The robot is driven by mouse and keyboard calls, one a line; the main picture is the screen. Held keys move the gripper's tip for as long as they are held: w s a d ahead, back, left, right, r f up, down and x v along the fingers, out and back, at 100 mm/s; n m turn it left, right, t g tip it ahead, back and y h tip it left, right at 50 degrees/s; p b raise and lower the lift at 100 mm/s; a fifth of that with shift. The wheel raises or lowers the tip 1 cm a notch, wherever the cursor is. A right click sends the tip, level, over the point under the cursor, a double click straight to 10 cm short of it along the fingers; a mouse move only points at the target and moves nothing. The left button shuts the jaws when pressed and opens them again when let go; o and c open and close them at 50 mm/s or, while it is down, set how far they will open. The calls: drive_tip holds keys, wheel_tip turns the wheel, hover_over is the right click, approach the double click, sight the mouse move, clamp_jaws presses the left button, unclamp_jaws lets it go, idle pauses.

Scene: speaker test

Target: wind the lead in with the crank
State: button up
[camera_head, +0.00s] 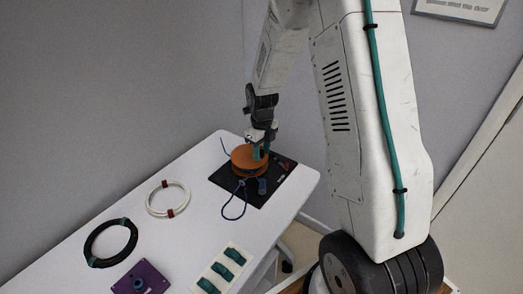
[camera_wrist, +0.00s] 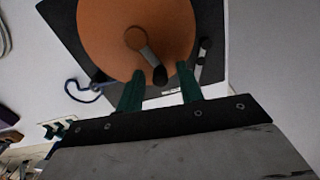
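An orange reel (camera_head: 247,163) sits on a black base plate (camera_head: 224,181) at the table's far end. It also shows in the wrist view (camera_wrist: 100,25), with a crank arm (camera_wrist: 137,39) on top ending in a dark knob (camera_wrist: 160,76). The blue lead (camera_head: 226,216) runs from the plate's near edge in a loose loop on the table; part shows in the wrist view (camera_wrist: 74,93). My gripper (camera_head: 261,153) is over the reel, pointing down. In the wrist view its green fingers (camera_wrist: 158,74) are apart, with the knob between them and visible space on each side. The head view hides the crank.
On the white table (camera_head: 190,240) lie a white coil with red ties (camera_head: 184,204), a black coil (camera_head: 92,237), a purple block (camera_head: 126,284) and a white tray with green pieces (camera_head: 233,256). A small lever (camera_wrist: 204,57) stands beside the reel. A wall is behind the table.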

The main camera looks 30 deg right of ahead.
clamp_jaws()
drive_tip(key=shift+d, duration=0.1)
